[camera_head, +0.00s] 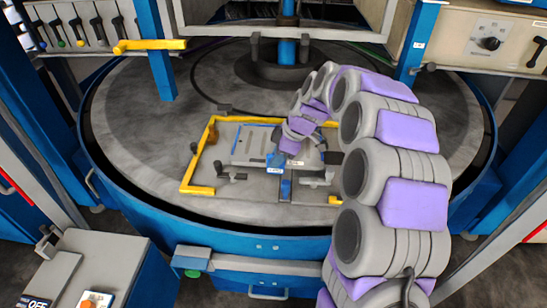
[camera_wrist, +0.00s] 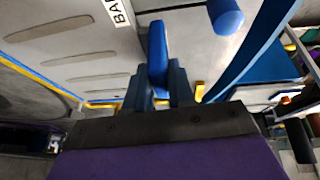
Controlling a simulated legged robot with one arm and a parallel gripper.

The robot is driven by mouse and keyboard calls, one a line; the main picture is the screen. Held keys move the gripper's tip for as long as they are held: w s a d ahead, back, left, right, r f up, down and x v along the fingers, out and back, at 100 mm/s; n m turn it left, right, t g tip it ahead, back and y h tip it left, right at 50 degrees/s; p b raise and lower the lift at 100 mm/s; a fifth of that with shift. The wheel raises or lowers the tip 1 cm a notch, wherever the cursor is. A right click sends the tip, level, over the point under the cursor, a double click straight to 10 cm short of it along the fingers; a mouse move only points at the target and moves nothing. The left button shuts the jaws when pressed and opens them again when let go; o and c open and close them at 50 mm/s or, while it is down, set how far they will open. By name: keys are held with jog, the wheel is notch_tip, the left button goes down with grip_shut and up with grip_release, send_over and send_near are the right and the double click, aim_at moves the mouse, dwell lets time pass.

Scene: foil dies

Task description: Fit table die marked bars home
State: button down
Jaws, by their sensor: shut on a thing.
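The die (camera_head: 252,146) is a grey plate with blue edging inside the yellow frame on the round table (camera_head: 130,120). In the wrist view the plate (camera_wrist: 75,60) shows long slots and a white label (camera_wrist: 118,12) whose visible letters read "BA"; the rest is cut off. My gripper (camera_head: 277,163) is at the plate's near right part. In the wrist view its dark fingers (camera_wrist: 159,88) are shut on an upright blue handle (camera_wrist: 158,48) at the plate's edge. I cannot tell whether the plate lies flat on its seat.
A blue post (camera_head: 153,45) rises at the back left. The left of the table is clear.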

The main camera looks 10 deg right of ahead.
aim_at(269, 172)
jog(key=shift+d, duration=0.85)
jog(key=shift+a, duration=0.9)
jog(key=shift+a, duration=0.75)
jog(key=shift+d, duration=0.35)
jog(key=shift+f+b, duration=0.95)
jog(key=shift+f, duration=0.55)
jog(key=c, duration=0.9)
grip_release()
